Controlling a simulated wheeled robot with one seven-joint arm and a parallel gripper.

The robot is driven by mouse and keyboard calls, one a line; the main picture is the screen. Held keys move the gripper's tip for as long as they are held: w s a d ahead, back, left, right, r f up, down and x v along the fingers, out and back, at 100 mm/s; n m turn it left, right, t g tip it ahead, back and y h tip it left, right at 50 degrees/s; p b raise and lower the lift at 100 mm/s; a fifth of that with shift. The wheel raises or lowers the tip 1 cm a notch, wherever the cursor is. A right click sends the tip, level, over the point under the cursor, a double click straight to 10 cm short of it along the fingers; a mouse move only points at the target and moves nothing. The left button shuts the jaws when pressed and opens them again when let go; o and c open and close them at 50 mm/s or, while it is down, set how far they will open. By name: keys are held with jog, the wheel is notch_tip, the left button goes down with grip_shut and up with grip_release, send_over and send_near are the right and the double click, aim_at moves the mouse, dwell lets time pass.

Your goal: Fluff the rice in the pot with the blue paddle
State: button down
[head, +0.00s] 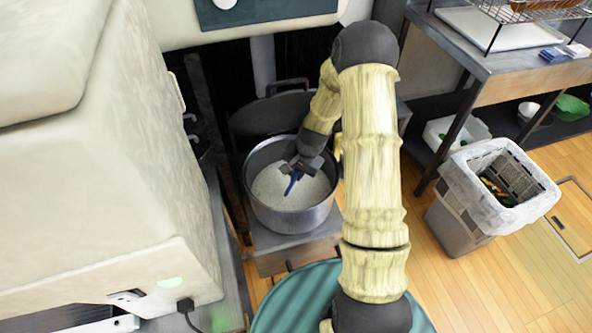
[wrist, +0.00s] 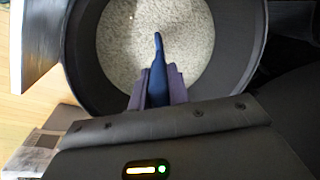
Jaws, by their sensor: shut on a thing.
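A metal pot (head: 258,213) stands left of centre in the head view, with white rice (head: 270,184) inside. My gripper (head: 300,166) is over the pot's opening and shut on the blue paddle (head: 292,183), which points down toward the rice. In the wrist view the gripper's fingers (wrist: 158,87) clasp the blue paddle (wrist: 157,62), with the rice (wrist: 195,30) behind it and the dark pot wall (wrist: 80,75) around. I cannot tell whether the paddle's tip touches the rice.
A pot lid (head: 275,113) stands upright behind the pot. A large beige machine (head: 105,190) is close on the left. A teal round surface (head: 290,300) is in front.

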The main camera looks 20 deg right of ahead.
notch_tip(320, 180, down, 6)
jog(key=b, duration=0.3)
jog(key=shift+b, duration=0.35)
